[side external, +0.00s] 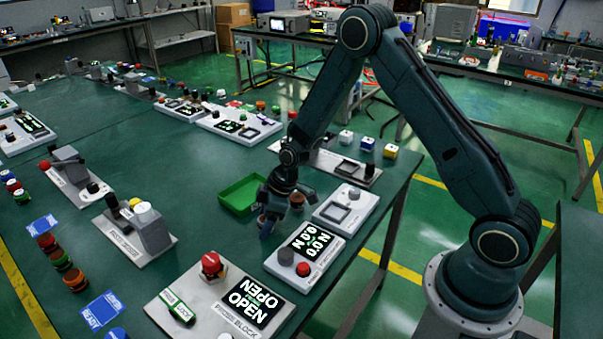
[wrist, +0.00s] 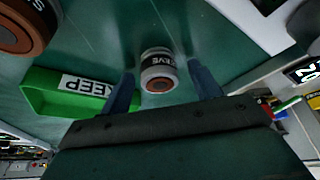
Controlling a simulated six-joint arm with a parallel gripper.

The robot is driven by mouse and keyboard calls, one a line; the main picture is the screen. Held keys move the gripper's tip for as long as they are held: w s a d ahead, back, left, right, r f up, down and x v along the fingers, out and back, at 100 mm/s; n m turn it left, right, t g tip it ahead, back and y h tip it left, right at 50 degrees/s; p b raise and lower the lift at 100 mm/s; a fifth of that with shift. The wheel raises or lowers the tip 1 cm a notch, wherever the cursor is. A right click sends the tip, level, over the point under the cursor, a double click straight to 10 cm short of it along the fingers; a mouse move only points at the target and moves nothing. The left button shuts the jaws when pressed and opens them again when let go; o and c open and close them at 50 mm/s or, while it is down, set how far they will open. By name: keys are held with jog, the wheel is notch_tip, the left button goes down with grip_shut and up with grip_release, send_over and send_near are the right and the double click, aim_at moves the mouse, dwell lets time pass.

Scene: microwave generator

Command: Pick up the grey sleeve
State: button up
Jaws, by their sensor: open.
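The grey sleeve (wrist: 158,62) shows in the wrist view as a short grey cylinder with lettering on its side and a brown-orange centre. It stands on the green table, between my gripper's two blue fingers. My gripper (wrist: 162,80) is open, with a gap visible between each finger and the sleeve. In the side view my gripper (side external: 284,208) is low over the table, just right of the green tray. The sleeve is hard to make out there, as the gripper partly hides that spot.
The green tray (side external: 224,200), marked KEEP in the wrist view (wrist: 40,104), lies close beside the gripper. A dark brown round part (wrist: 22,22) stands nearby.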

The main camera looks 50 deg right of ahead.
jog(key=c, duration=1.1)
jog(key=shift+r, duration=0.15)
notch_tip(320, 180, up, 20)
dwell(0.3)
jog(key=shift+f, duration=0.2)
dwell(0.3)
jog(key=s+d+f+m+h, duration=0.1)
jog(key=s+f+m, duration=0.2)
jog(key=f, duration=0.3)
jog(key=s+f+m+t+h, duration=0.1)
jog(key=s+f+m+h, duration=0.1)
jog(key=s+f+m, duration=0.2)
notch_tip(320, 180, down, 3)
jog(key=shift+s+d+f+m, duration=0.2)
jog(key=shift+d+m, duration=0.2)
jog(key=shift+m, duration=0.3)
